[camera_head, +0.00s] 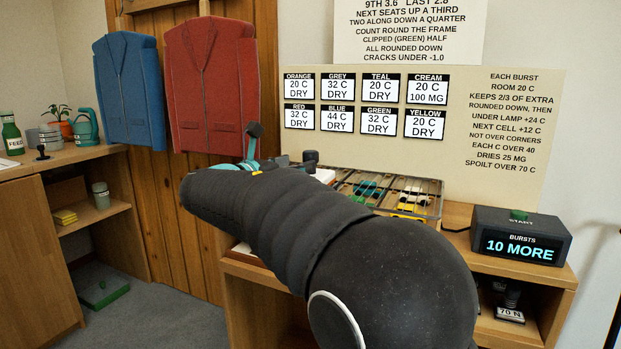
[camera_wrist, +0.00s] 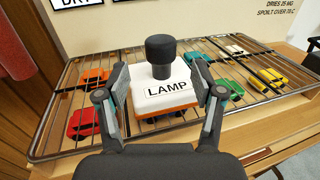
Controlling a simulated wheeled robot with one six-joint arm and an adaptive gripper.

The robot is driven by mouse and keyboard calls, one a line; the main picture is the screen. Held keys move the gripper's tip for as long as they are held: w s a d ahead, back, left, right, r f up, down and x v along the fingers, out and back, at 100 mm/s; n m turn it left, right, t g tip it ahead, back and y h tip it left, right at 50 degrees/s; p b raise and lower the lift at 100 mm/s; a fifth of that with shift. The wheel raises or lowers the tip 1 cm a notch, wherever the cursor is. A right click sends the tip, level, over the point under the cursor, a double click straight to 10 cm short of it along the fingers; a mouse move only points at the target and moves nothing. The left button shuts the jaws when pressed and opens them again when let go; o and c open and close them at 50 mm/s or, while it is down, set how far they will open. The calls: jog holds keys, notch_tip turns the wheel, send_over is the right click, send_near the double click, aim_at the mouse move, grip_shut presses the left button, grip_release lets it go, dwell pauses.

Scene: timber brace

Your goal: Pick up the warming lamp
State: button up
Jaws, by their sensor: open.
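The warming lamp (camera_wrist: 163,90) is a white block with an orange lower edge, the word LAMP on its front and a black knob on top. In the wrist view it stands on the wire rack, between the two fingers of my gripper (camera_wrist: 163,100). The fingers are open, one on each side of the lamp; I cannot tell whether they touch it. In the head view my arm hides most of the lamp, and only its black knob (camera_head: 310,157) and a bit of white show past my gripper (camera_head: 252,150).
The wire rack (camera_wrist: 50,125) holds several coloured pieces: red (camera_wrist: 83,121), orange, green, white and yellow. A burst box (camera_head: 519,238) reading 10 MORE stands at the right. Signs cover the wall behind. Blue (camera_head: 130,92) and red (camera_head: 212,88) vests hang at the left.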

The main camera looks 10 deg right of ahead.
aim_at(305, 160)
jog(key=shift+x, duration=2.65)
jog(key=shift+r, duration=0.15)
grip_shut()
